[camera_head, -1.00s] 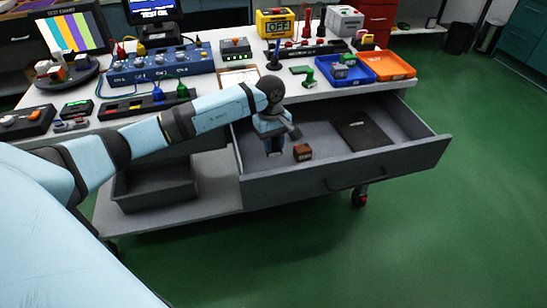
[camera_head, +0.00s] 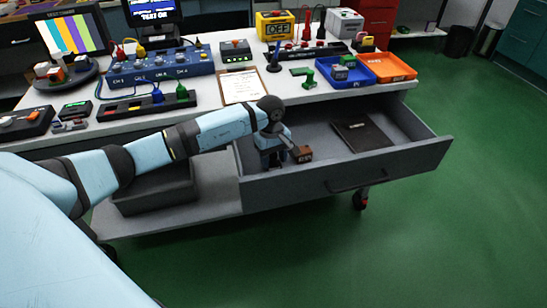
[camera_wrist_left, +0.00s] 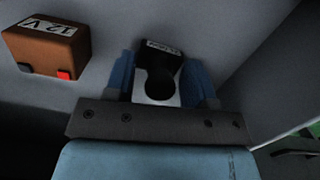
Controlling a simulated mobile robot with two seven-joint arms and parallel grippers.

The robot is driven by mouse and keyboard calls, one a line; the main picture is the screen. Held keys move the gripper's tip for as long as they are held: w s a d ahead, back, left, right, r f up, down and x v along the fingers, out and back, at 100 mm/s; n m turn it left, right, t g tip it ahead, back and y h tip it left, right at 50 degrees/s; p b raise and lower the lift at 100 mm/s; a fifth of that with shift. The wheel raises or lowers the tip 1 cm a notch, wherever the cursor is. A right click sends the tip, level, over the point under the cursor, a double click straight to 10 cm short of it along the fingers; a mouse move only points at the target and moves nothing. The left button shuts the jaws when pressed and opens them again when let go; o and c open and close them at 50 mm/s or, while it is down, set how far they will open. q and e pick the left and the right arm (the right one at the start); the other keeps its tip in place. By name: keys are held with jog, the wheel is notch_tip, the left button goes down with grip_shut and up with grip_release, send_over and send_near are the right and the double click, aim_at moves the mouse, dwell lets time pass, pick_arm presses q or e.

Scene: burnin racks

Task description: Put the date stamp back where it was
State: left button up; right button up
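My left gripper (camera_head: 274,158) is inside the open grey drawer (camera_head: 345,180), near its left end. In the left wrist view its two blue fingers (camera_wrist_left: 162,80) stand on either side of a black piece with a round knob and a small white label, which I take to be the date stamp (camera_wrist_left: 160,82). The stamp fills the space between the fingertips and appears gripped. In the head view the hand mostly hides it. Whether its base touches the drawer floor cannot be told. My right gripper is not in view.
A brown block marked 12 V (camera_wrist_left: 45,50) lies close beside the gripper and also shows in the head view (camera_head: 303,153). A dark flat folder (camera_head: 361,134) lies farther right in the drawer. The clipboard (camera_head: 243,87) and blue tray (camera_head: 352,75) are on the bench above.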

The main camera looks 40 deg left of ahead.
pick_arm(q)
jog(key=shift+r, duration=0.2)
notch_tip(320, 180, up, 12)
jog(key=a+p, duration=0.1)
jog(key=p, duration=0.1)
jog(key=shift+w, duration=0.35)
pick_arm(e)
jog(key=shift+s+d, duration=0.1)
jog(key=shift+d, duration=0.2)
pick_arm(q)
jog(key=shift+f, duration=0.15)
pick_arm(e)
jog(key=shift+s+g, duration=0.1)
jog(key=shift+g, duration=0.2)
